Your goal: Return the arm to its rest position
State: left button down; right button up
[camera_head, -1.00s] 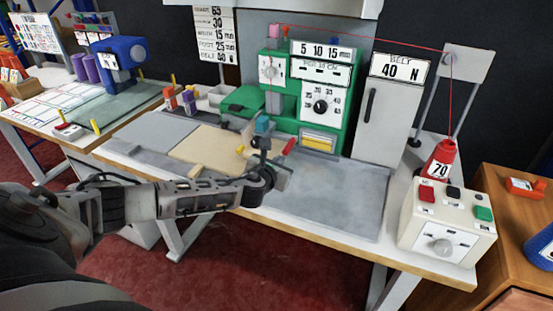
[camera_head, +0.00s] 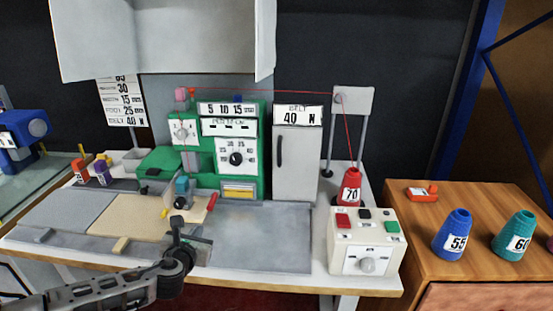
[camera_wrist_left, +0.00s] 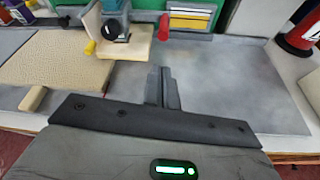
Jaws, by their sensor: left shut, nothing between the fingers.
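My left arm comes in from the lower left in the head view, and its gripper (camera_head: 184,232) is near the front of the workbench, below the green machine (camera_head: 232,150). In the left wrist view the gripper (camera_wrist_left: 163,80) is shut with its two fingers together and nothing between them. Its fingers point toward the grey plate (camera_wrist_left: 225,85), beside a beige block with a red-handled lever (camera_wrist_left: 164,27). A beige rug piece (camera_head: 125,218) lies on the bench to the left of the gripper. My right gripper is not in view.
A control box (camera_head: 366,240) with coloured buttons stands on the bench's right end, near a red thread cone (camera_head: 350,187). A wooden cabinet (camera_head: 470,200) to the right bears a blue cone (camera_head: 452,235) and a teal cone (camera_head: 513,236). The grey plate's right part is clear.

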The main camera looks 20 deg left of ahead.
pick_arm(q)
jog(key=s+d+f+n+g+h, duration=0.1)
jog(key=s+d+f+n+g, duration=0.1)
jog(key=s+d+n, duration=0.5)
jog(key=s+d+f+n+g, duration=0.1)
jog(key=s+d+n+g, duration=0.2)
jog(key=s+d+n, duration=0.45)
jog(key=s+d+r+n+g+h, duration=0.1)
jog(key=s+n+g, duration=0.2)
jog(key=s+n, duration=0.55)
jog(key=s+r+n+g+h, duration=0.2)
jog(key=s+n, duration=0.5)
jog(key=n, duration=0.3)
jog(key=w+d+f+t+h, duration=0.1)
jog(key=w+d+f+t, duration=0.1)
jog(key=f, duration=0.3)
jog(key=w+d+f+t+h, duration=0.1)
jog(key=w+d+f+t, duration=0.1)
jog(key=w+f+t, duration=0.1)
notch_tip(320, 180, down, 2)
jog(key=shift+d+t, duration=0.35)
jog(key=shift+t, duration=0.25)
